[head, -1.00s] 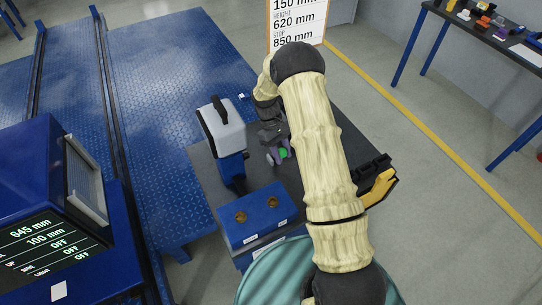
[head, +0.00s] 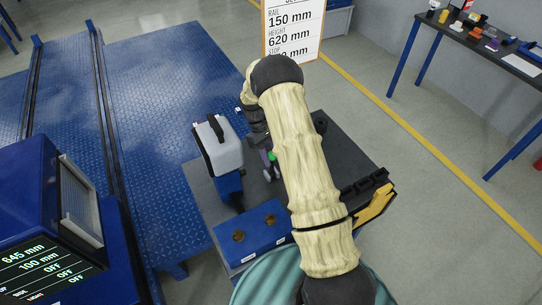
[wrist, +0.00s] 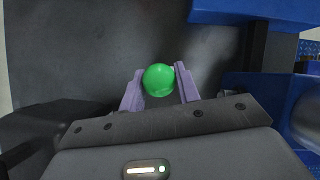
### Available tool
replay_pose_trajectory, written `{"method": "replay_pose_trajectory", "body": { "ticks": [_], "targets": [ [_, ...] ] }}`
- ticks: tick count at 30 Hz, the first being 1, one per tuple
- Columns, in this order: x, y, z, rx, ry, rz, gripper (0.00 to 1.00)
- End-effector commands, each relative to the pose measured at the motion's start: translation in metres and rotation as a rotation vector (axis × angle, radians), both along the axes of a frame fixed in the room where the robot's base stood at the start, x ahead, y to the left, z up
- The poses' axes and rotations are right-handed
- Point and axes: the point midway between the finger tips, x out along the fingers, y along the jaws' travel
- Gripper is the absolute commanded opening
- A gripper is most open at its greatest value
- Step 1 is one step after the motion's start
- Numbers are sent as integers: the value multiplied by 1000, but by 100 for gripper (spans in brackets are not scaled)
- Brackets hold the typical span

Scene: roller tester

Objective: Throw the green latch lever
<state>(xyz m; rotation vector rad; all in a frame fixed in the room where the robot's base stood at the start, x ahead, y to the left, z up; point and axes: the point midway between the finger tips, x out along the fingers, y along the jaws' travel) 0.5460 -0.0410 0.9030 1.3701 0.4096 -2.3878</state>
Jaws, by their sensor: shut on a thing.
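The green latch lever shows as a round green knob (wrist: 158,80) in the wrist view, between the two purple fingers of my gripper (wrist: 160,88). The fingers are shut on the knob, one on each side. In the head view only a small bit of the green knob (head: 272,156) shows beside my arm. My gripper (head: 269,165) is there over the dark table top, right of the white-and-blue device. The lever's shaft below the knob is hidden.
A white-and-blue device with a black handle (head: 219,148) stands close left of my gripper. A blue box with two round brass-coloured parts (head: 252,234) is nearer. A yellow-and-black piece (head: 374,205) lies at the table's right edge. A sign (head: 292,30) stands behind.

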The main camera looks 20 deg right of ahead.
Motion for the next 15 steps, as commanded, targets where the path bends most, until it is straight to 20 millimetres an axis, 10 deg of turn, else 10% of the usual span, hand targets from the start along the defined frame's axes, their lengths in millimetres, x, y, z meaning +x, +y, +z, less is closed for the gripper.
{"method": "replay_pose_trajectory", "body": {
  "ticks": [11,12,15],
  "targets": [
    [2,-1,-1,0,-7,-3,0],
    [1,-2,-1,0,-7,-3,34],
    [1,-1,-1,0,-5,-2,53]
  ]
}}
